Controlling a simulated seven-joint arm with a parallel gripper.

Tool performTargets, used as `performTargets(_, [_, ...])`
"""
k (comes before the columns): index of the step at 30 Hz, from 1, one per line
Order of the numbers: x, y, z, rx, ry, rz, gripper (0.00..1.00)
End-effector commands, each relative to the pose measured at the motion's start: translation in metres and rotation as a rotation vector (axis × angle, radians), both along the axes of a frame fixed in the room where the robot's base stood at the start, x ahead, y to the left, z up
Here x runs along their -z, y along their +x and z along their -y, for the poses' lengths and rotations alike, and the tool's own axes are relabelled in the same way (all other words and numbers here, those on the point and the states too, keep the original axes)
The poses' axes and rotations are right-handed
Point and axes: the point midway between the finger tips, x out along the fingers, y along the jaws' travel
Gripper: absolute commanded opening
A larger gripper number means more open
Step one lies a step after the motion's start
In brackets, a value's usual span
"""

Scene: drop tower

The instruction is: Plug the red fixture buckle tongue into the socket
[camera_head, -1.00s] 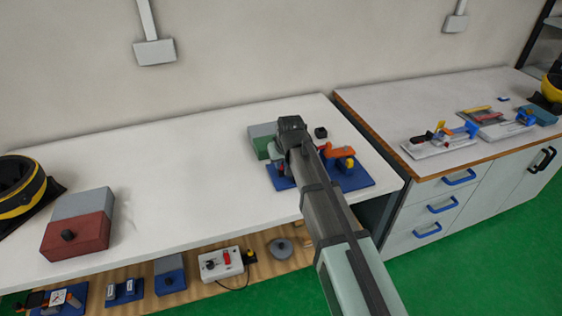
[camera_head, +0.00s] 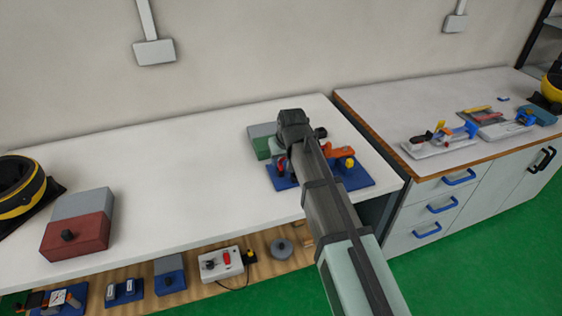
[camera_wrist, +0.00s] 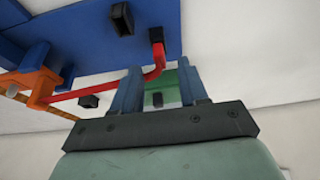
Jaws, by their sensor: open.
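A red bent piece (camera_wrist: 110,92), which looks like the buckle tongue, runs from an orange fixture (camera_wrist: 38,82) and turns up at its end near the blue base plate (camera_wrist: 205,35). A bit of red (camera_head: 281,164) also shows beside my arm in the head view. My gripper (camera_wrist: 160,78) is open, its two fingers apart, with the bent red end close by in the wrist view and no object visibly clamped. In the head view the fingertips are hidden behind my arm. A small dark block (camera_wrist: 122,18) sits on the plate; I cannot tell whether it is the socket.
A green and grey box (camera_head: 262,142) stands behind my wrist. The orange part with a yellow knob (camera_head: 350,162) sits on the plate's right. A red and grey box (camera_head: 75,235) and a yellow-black helmet (camera_head: 22,190) lie at left. The table's middle is clear.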

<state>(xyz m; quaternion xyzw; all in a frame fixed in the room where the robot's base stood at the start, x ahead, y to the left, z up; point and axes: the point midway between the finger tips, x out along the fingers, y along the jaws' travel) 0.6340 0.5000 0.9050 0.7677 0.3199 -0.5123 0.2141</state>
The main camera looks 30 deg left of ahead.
Motion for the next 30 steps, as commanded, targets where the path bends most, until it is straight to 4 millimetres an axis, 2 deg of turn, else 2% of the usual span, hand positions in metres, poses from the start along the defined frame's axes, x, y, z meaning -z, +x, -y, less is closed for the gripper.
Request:
performTargets(9, [-0.05, -0.015, 0.015, 0.0, 0.001, 0.001, 0.43])
performTargets(16, [-0.079, -0.023, 0.023, 0.0, 0.001, 0.001, 0.43])
performTargets(24, [-0.096, -0.028, 0.029, 0.0, 0.0, 0.0, 0.43])
performTargets(30, [-0.099, -0.029, 0.029, 0.0, 0.0, 0.0, 0.43])
